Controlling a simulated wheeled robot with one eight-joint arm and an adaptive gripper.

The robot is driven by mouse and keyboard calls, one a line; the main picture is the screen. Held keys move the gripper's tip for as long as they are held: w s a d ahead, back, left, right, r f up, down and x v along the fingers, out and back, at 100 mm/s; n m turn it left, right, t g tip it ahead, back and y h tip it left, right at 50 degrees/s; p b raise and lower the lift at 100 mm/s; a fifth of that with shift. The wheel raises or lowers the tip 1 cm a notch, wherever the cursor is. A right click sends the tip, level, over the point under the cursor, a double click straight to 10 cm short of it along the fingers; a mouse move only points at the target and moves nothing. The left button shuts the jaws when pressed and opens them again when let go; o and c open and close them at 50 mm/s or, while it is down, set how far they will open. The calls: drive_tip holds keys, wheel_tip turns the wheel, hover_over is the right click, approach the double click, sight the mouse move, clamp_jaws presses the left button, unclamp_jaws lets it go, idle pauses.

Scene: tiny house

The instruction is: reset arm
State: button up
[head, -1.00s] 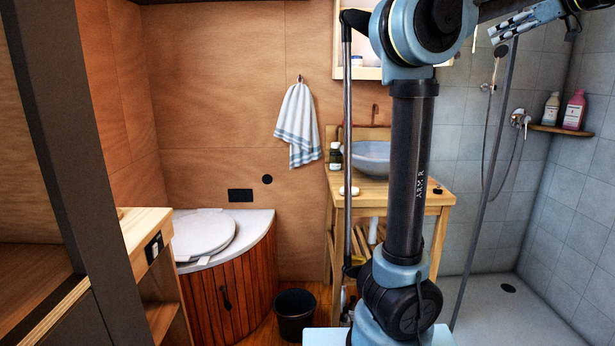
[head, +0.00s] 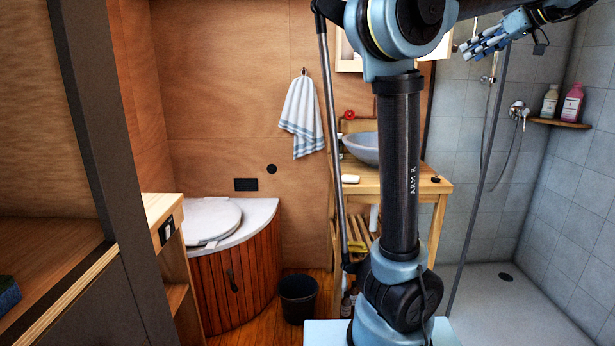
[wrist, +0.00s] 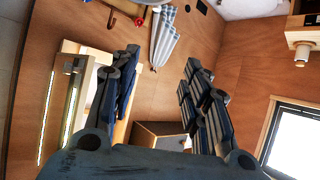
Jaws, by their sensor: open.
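My gripper (head: 474,50) is at the upper right of the head view, in front of the grey shower tiles and apart from the wall. In the wrist view its two dark, segmented fingers (wrist: 163,65) are spread wide with nothing between them. My arm rises through the middle of the head view and bends over to the right at the top. It hides part of the washstand and basin.
A wooden washstand (head: 358,187) with a grey basin (head: 360,148) stands behind my arm. Bottles (head: 571,104) sit on a corner shelf (head: 560,124). A towel (head: 302,115) hangs on the wall. A toilet bench (head: 240,275) and bin (head: 298,298) stand left; the shower floor (head: 520,300) is clear.

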drive_tip(key=s+a+f+m+g+h, duration=0.1)
drive_tip(key=s+a+f+m+g, duration=0.15)
drive_tip(key=a+f, duration=0.95)
drive_tip(key=s+a+f+m+g+h, duration=0.15)
drive_tip(key=a+f+g, duration=0.25)
drive_tip(key=a+f, duration=0.85)
drive_tip(key=s+a+f+m+h, duration=0.1)
drive_tip(key=s+f, duration=0.4)
drive_tip(key=f, duration=0.5)
drive_tip(key=s+a+f+m+g+h, duration=0.1)
drive_tip(key=s+f, duration=0.4)
drive_tip(key=f, duration=0.5)
drive_tip(key=s+a+f+m+h, duration=0.1)
drive_tip(key=s+a+f+h, duration=0.1)
drive_tip(key=s+f, duration=0.4)
wheel_tip(320, 180, down, 4)
drive_tip(key=shift+a+r, duration=0.1)
drive_tip(key=shift+a, duration=0.35)
drive_tip(key=shift+w+f, duration=0.2)
drive_tip(key=shift+w, duration=0.3)
